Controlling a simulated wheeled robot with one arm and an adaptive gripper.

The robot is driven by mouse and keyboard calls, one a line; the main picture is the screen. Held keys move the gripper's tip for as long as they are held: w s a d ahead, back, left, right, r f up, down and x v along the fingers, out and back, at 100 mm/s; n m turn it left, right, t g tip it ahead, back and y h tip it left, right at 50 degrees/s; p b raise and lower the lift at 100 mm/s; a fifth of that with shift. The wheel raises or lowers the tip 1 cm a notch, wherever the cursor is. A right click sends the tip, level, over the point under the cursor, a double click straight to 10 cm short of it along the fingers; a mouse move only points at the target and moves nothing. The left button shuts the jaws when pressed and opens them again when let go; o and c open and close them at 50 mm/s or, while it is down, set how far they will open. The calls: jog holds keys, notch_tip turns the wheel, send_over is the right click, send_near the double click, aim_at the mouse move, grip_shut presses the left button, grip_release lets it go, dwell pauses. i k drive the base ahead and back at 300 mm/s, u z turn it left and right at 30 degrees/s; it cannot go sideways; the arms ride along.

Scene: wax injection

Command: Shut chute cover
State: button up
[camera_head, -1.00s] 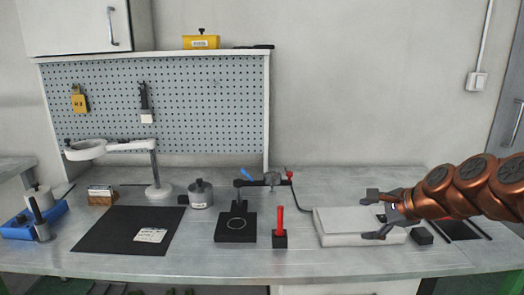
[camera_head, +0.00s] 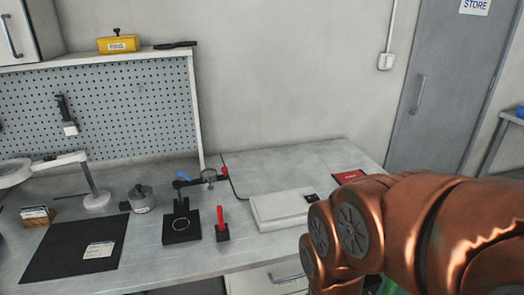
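I cannot make out a chute or a chute cover for sure in the head view. My gripper is out of view. My copper-coloured arm fills the lower right and hides the right front of the bench and the floor there.
A flat white box (camera_head: 275,212) lies on the bench (camera_head: 275,165), left of my arm. A red flat item (camera_head: 346,176) lies behind it. A red-handled tool (camera_head: 220,215) and a black fixture (camera_head: 182,232) stand farther left. A grey door (camera_head: 445,100) is at the right.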

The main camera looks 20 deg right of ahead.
aim_at(345, 178)
jog(key=z, duration=0.35)
jog(key=k, duration=0.1)
jog(key=z, duration=0.2)
jog(key=i, duration=0.95)
jog(key=u, duration=0.05)
